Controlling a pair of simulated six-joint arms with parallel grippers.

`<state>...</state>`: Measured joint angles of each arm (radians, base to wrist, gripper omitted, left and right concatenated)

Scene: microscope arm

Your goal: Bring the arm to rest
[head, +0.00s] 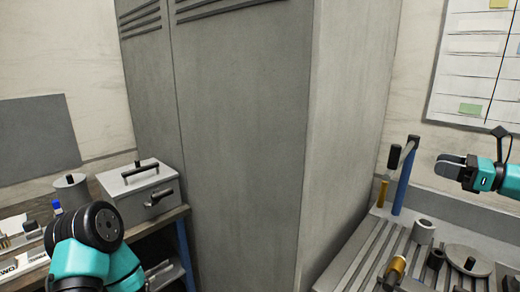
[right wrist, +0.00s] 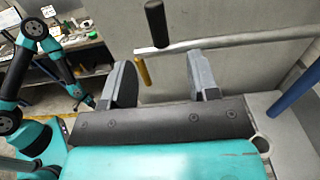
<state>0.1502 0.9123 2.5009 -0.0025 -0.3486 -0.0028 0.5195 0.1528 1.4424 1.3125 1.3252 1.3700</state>
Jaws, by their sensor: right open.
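My right gripper (head: 449,167) is at the right of the head view, in the air above the grooved bench and right of a blue post with a black handle (head: 402,172). Its two fingers stand apart in the right wrist view (right wrist: 163,78), with nothing held between them. Beyond the fingers, the black handle (right wrist: 156,24) and a yellow handle (right wrist: 142,71) show. My left arm is at the lower left of the head view and at the left of the right wrist view. The left gripper's jaws cannot be made out. No microscope can be made out.
The grooved bench (head: 352,266) holds a grey ring (head: 423,231), a round plate (head: 468,258) and a brass-coloured piece (head: 396,268). A tall grey cabinet (head: 240,130) fills the middle. A grey box (head: 140,190) stands on the left bench. Air around the right gripper looks clear.

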